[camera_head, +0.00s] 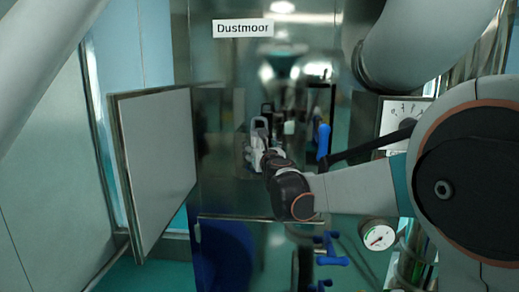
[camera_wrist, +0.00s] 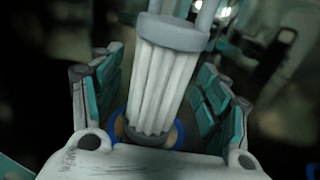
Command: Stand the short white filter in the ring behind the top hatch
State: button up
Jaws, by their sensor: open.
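The short white filter (camera_wrist: 160,82) has pleated sides, a grey cap and two grey prongs on top. In the wrist view it stands slightly tilted in the picture, between the fingers of my gripper (camera_wrist: 160,72). The fingers are open, with a gap on both sides. A blue ring (camera_wrist: 117,135) with a tan inside shows around the filter's lower end; I cannot tell how deep the filter sits. In the head view my gripper (camera_head: 262,135) is at the opening behind the top hatch (camera_head: 155,165), which stands open to the left. The filter is too small to make out surely there.
A blue handle (camera_head: 323,141) is right of the opening. A sign reading "Dustmoor" (camera_head: 243,28) is above it. A dial (camera_head: 403,115) and a round gauge (camera_head: 378,236) are on the right. Blue clamps (camera_head: 330,250) are below. My arm covers much of the right side.

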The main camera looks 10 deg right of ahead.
jog(key=s+a+f+n+g+y+b, duration=0.1)
jog(key=s+a+f+n+y, duration=0.15)
jog(key=s+n, duration=0.55)
jog(key=s+a+f+n+g+y, duration=0.1)
jog(key=s+a+f+n+g, duration=0.15)
jog(key=s+n, duration=0.55)
jog(key=s+a+f+n+g+y+b, duration=0.1)
jog(key=s+a+n+y, duration=0.3)
jog(key=s, duration=0.7)
jog(key=s+d+f+n+g+h, duration=0.3)
jog(key=s+d+f+n, duration=0.1)
jog(key=s+f+n, duration=0.4)
jog(key=s+d+f+n+g+h, duration=0.3)
jog(key=s+f+n, duration=0.5)
jog(key=s, duration=0.3)
jog(key=shift+s+d+f+h, duration=0.2)
jog(key=shift+d+f+h, duration=0.25)
jog(key=shift+d, duration=0.55)
jog(key=shift+f+g, duration=0.1)
jog(key=shift+g, duration=0.15)
